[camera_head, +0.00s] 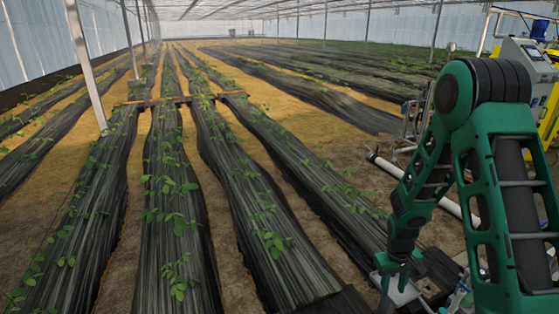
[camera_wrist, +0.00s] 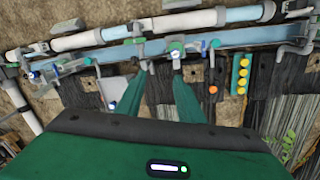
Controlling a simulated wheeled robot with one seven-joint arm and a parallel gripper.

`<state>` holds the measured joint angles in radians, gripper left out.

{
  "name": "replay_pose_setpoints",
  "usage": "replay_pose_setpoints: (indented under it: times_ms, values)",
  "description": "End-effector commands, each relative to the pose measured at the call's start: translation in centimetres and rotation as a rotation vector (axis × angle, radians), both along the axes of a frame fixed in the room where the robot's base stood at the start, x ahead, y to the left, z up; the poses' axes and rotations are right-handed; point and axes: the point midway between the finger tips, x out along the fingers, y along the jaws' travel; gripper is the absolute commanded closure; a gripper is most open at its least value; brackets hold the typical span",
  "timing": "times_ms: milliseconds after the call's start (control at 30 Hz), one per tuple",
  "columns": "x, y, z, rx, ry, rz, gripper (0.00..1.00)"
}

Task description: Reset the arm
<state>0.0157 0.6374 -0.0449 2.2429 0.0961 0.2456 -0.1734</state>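My arm (camera_head: 500,170) is green and black and stands bent at the right of the head view, folding down to the front. My gripper (camera_head: 394,282) is low at the right centre of that view, pointing down. In the wrist view its two green fingers (camera_wrist: 160,65) stand apart with a gap between them, and I see nothing held. The fingertips appear in front of pipework with white pipe (camera_wrist: 183,20) and blue pipe (camera_wrist: 205,38). I cannot tell whether they touch it.
Valves (camera_wrist: 90,62) sit left. Dark-covered plant rows (camera_head: 175,190) fill the left and middle. A machine with a screen (camera_head: 527,52) stands behind my arm.

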Motion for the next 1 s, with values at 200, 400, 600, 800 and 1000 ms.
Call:
replay_pose_setpoints:
  times_ms: [200,400,600,800,1000]
  values:
    - [-1.9,-2.6,6.8,-0.014,-0.011,-0.093,0.66]
    - [-4.7,-4.4,12.2,-0.018,-0.014,-0.179,0.66]
    - [-8.1,-5.7,17.0,-0.013,-0.019,-0.268,0.66]
    - [-12.0,-6.6,21.1,0.000,-0.025,-0.356,0.66]
    - [-16.3,-6.9,24.6,0.023,-0.029,-0.441,0.66]
